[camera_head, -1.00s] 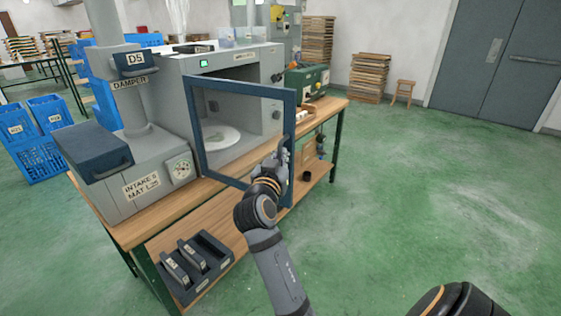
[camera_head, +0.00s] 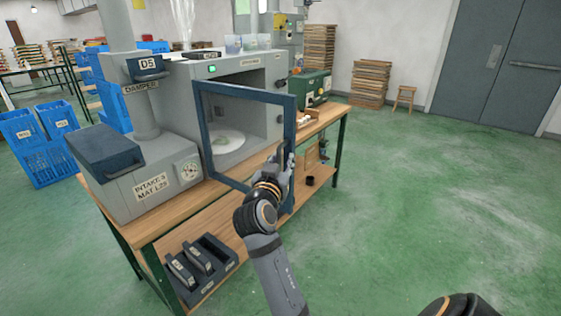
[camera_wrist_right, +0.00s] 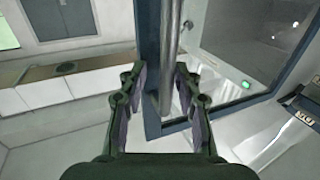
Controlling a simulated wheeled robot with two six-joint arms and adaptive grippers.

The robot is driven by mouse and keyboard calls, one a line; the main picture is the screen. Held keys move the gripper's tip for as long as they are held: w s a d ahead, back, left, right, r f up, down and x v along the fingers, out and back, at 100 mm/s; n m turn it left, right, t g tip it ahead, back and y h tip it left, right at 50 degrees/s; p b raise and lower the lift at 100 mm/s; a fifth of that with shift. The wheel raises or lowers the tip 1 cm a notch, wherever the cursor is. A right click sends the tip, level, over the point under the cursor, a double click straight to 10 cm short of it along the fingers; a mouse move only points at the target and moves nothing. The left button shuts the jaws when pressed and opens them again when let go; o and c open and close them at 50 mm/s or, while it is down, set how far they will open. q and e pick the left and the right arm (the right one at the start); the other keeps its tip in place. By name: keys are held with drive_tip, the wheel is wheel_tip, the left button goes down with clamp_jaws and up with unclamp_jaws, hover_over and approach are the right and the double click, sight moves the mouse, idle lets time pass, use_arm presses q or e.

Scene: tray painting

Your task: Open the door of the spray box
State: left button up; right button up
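The spray box (camera_head: 262,58) is a grey cabinet on a wooden-topped bench. Its blue-framed glass door (camera_head: 240,90) stands swung open toward me, hinged at its left. A pale round plate (camera_head: 226,141) shows inside the box. My right gripper (camera_head: 284,160) is at the door's free edge, on the handle. In the right wrist view, the metal handle bar (camera_wrist_right: 171,40) runs between the two fingers of my right gripper (camera_wrist_right: 160,75). The fingers are apart, with a gap on the left of the bar; the right finger is close to it. My left gripper is not in view.
A grey intake unit (camera_head: 150,180) with a damper pipe stands left of the box. A green machine (camera_head: 310,85) stands on the bench's right end. A dark rack (camera_head: 205,268) sits on the lower shelf. Green floor to the right is clear.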

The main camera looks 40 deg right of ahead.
sight(284, 120)
drive_tip(key=shift+w, duration=0.15)
wheel_tip(284, 120, up, 10)
drive_tip(key=shift+f, duration=0.1)
idle(0.4)
drive_tip(key=shift+a, duration=0.1)
